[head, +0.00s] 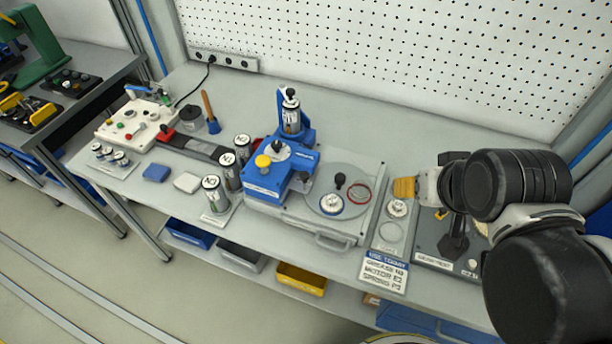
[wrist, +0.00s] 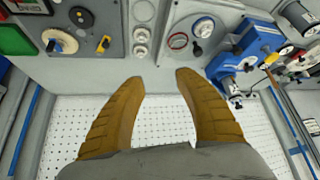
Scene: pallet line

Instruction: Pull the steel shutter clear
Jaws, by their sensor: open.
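My gripper (head: 404,187) is above the right part of the bench, beside a small panel with round parts. In the wrist view its two orange fingers (wrist: 159,77) are spread with nothing between them. A flat grey steel strip with a red end (head: 166,132) lies left of the blue machine (head: 268,180); it may be the steel shutter, but I cannot tell for sure. My gripper is well to the right of it and apart from it. The blue machine also shows in the wrist view (wrist: 238,62).
A round plate with a black knob (head: 339,181) and a red ring (head: 359,193) sits right of the machine. Labelled cylinders (head: 212,192) stand in front left. A sign (head: 384,275) is at the front edge. A white pegboard (head: 380,60) rises behind.

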